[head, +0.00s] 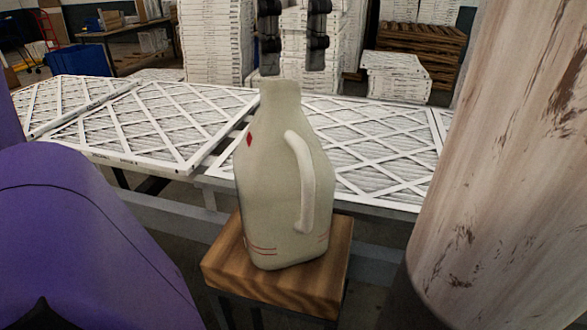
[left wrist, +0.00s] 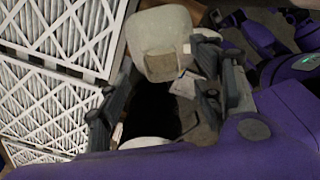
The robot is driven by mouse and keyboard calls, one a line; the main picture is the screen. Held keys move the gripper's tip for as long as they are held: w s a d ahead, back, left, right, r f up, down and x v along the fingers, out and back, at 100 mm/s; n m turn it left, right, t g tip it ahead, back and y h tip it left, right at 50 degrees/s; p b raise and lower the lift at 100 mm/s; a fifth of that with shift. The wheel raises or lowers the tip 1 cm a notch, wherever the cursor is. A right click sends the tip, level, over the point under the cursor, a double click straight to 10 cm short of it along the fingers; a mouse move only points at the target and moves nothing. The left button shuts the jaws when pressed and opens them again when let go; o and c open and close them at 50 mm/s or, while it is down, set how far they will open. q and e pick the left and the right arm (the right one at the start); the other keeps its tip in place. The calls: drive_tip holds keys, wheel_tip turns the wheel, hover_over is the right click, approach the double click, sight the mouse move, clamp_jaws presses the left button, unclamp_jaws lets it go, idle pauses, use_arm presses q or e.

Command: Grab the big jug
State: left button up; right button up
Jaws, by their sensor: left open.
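The big jug (head: 275,185) is cream-white with a side handle, a small red mark and red lines near its base. It stands upright on a small wooden stool (head: 285,289) in the head view. My left gripper (head: 292,69) is open, its two dark fingers pointing down at the top of the picture, above the jug's neck and apart from each other. In the left wrist view, a pale rounded body that looks like the jug (left wrist: 160,38) shows by the fingertips. I cannot tell whether they touch it. My right gripper is not in view.
White-framed pleated filters (head: 125,115) lie on a table behind the stool. A thick, stained pale post (head: 510,150) stands close on the right. Stacks of filters (head: 215,45), wooden pallets (head: 420,50) and a blue bin (head: 77,58) are at the back.

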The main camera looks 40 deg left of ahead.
sight(279, 86)
use_arm(q)
drive_tip(key=shift+s+f, duration=0.15)
drive_tip(key=shift+f, duration=0.35)
drive_tip(key=shift+s+f, duration=0.15)
drive_tip(key=shift+f, duration=0.35)
wheel_tip(279, 86, down, 4)
drive_tip(key=shift+w+a+f+p, duration=0.15)
drive_tip(key=shift+p, duration=0.45)
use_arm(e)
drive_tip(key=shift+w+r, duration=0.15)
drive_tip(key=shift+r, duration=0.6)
use_arm(q)
drive_tip(key=shift+c, duration=0.4)
drive_tip(key=c, duration=0.8)
clamp_jaws()
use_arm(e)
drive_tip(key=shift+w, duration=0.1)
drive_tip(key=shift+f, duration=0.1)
